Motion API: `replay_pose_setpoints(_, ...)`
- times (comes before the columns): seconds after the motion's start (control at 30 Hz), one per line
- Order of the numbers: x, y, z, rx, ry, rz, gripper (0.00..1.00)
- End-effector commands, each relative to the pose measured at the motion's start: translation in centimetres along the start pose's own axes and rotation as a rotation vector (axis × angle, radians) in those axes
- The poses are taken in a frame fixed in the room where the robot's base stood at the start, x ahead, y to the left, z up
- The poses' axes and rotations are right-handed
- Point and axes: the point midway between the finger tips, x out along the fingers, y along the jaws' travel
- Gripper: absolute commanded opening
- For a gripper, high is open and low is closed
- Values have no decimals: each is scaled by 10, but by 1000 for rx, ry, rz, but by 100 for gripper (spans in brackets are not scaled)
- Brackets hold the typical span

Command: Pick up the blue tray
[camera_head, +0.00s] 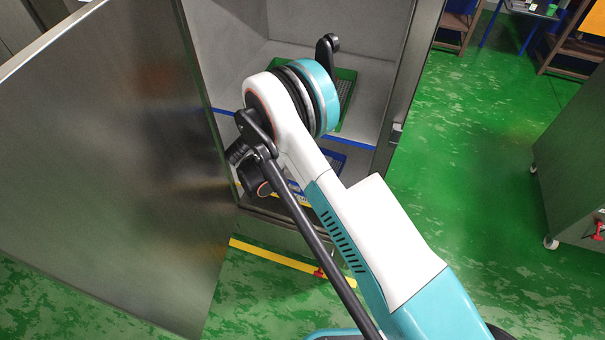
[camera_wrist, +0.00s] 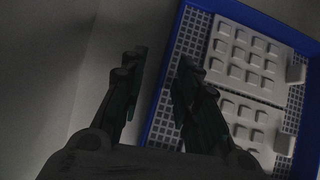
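The blue tray (camera_wrist: 168,78) fills the right side of the dim wrist view. It has a blue rim and a grid floor, and it holds white moulded pieces with raised squares. My gripper (camera_wrist: 160,58) is open and empty, with its two dark fingers apart. The tray's left rim passes between the fingertips in the picture; I cannot tell the height gap or any contact. In the head view a bit of the blue tray (camera_head: 334,158) shows on the lower level of the cabinet, mostly behind my arm. My gripper is hidden there.
A steel cabinet door (camera_head: 110,150) stands open at left. A green tray (camera_head: 346,88) is on the upper shelf, above a blue-edged shelf front (camera_head: 352,143). The cabinet's right wall (camera_head: 408,90) is close to my arm.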

Motion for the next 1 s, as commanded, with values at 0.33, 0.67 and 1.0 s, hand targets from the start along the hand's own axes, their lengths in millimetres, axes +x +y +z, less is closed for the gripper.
replay_pose_setpoints(0.33,-1,0,0,0,0,0,0)
replay_pose_setpoints(0.67,-1,0,1,0,0,0,0)
replay_pose_setpoints(1.0,-12,0,9,0,0,-1,0)
